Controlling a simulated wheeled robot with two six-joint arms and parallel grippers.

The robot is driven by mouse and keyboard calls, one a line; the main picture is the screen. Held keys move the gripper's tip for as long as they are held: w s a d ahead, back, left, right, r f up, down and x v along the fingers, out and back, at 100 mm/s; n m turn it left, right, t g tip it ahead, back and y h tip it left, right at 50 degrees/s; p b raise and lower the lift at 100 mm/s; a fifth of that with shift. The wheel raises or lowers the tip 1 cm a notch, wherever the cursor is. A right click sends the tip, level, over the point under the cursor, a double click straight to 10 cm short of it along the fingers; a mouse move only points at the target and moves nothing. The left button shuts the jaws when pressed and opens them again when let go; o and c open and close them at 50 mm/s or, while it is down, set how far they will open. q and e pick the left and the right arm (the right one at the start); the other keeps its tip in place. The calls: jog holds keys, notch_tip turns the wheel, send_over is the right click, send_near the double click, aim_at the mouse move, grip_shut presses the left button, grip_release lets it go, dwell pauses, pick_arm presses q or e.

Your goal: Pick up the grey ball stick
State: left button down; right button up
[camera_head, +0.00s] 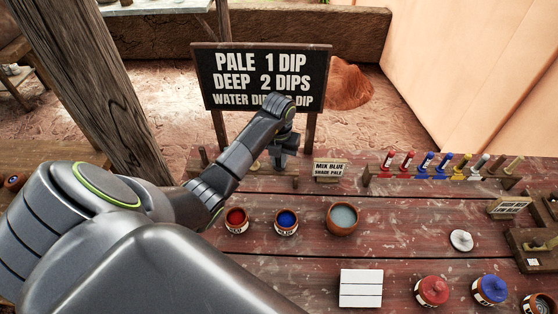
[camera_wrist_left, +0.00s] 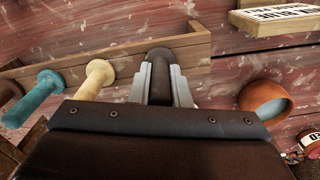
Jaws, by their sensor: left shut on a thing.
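My left gripper (camera_head: 283,152) is at the right part of a low wooden rack at the back of the table. In the left wrist view, its two pale fingers are shut on a dark grey-brown stick with a rounded end, the grey ball stick (camera_wrist_left: 160,54), which stands at the wooden rack (camera_wrist_left: 190,50). The lower part of the stick is hidden by the gripper body. In the head view, my arm and gripper cover most of it. My right gripper is not in view.
A cream stick (camera_wrist_left: 95,80) and a teal stick (camera_wrist_left: 40,97) stand left of the held one. A small sign (camera_head: 330,170) is close on the right. Red (camera_head: 236,220) and blue (camera_head: 286,222) pots and a water bowl (camera_head: 342,218) stand in front. A large signboard (camera_head: 262,80) rises behind.

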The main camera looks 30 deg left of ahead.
pick_arm(q)
jog(key=shift+r, duration=0.15)
notch_tip(320, 180, up, 5)
jog(key=shift+w+a+f+b, duration=0.1)
jog(key=shift+f+b, duration=0.1)
jog(key=shift+b, duration=0.5)
notch_tip(320, 180, up, 4)
jog(key=p, duration=0.4)
jog(key=shift+f, duration=0.1)
jog(key=shift+r+p, duration=0.65)
